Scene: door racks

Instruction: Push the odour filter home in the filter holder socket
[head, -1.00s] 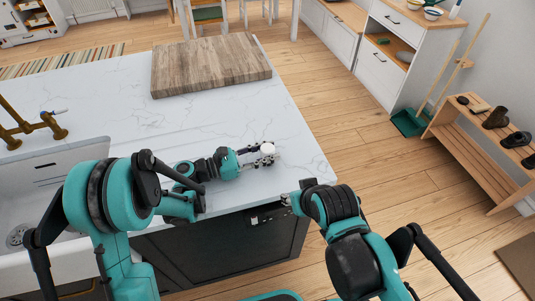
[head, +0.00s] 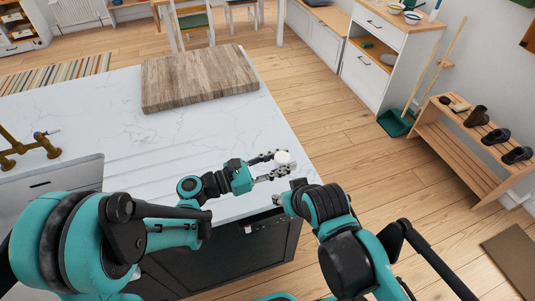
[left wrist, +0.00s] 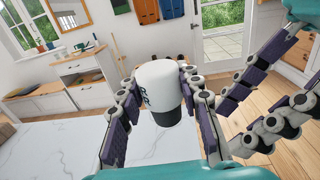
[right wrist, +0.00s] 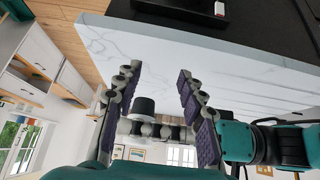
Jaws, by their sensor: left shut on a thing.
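The odour filter, a white cylinder with a dark end, sits in my left gripper above the worktop near its right edge. It shows in the head view (head: 283,157) and the left wrist view (left wrist: 160,88). My left gripper (head: 271,166) is shut on it, with fingers on both sides. My right gripper (right wrist: 160,92) is open and empty beside the counter's front edge. The filter's dark end (right wrist: 143,106) shows beyond its fingers in the right wrist view. I cannot clearly make out the filter holder socket; a small dark fitting (head: 264,223) shows on the cabinet front.
The white marble worktop (head: 150,145) is mostly clear, with a wooden board (head: 200,78) at the back and a sink (head: 50,180) at left. The dark cabinet (head: 225,260) is below. A shoe rack (head: 455,150) stands right, beyond open floor.

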